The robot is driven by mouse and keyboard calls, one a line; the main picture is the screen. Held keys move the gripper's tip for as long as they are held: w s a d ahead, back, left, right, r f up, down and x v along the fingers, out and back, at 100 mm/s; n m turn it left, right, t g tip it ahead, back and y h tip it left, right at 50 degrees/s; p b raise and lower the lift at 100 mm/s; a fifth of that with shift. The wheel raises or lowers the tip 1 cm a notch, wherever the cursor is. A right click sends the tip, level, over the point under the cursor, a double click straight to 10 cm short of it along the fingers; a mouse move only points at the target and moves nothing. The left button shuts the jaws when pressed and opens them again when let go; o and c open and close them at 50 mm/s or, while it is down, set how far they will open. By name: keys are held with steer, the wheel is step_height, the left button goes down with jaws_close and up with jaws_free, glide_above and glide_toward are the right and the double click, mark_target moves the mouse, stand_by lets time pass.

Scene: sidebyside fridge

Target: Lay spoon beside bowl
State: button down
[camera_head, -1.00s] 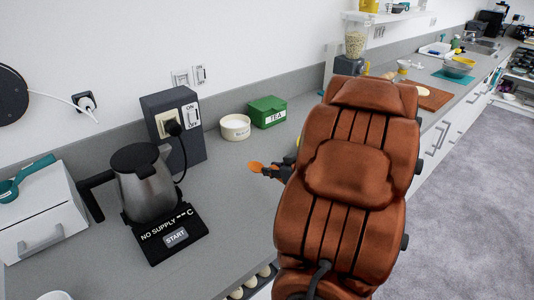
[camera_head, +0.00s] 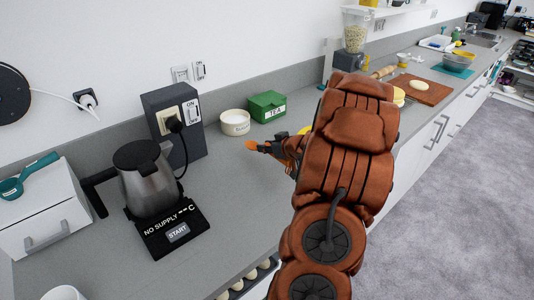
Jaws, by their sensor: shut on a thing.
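An orange spoon (camera_head: 251,145) sticks out to the left from the tip of my gripper (camera_head: 266,147), which is shut on it. The gripper holds it over the grey counter, in front of the white labelled pot and the green tea box. How high it is above the counter I cannot tell. A grey bowl (camera_head: 457,63) with something yellow by its rim stands far off at the upper right, on a teal mat. A white round vessel (camera_head: 63,293) is cut off at the lower left edge. My arm hides much of the counter's middle and right.
A kettle (camera_head: 146,184) on a black base stands at the left. A white pot (camera_head: 235,122), a green tea box (camera_head: 267,106) and a grey socket box (camera_head: 174,127) line the wall. A wooden board (camera_head: 430,94) lies at the right. Bare counter (camera_head: 240,215) lies in front.

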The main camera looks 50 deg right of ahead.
steer(key=shift+f, duration=1.6)
steer(key=c, duration=0.9)
jaws_free()
steer(key=shift+f, duration=0.15)
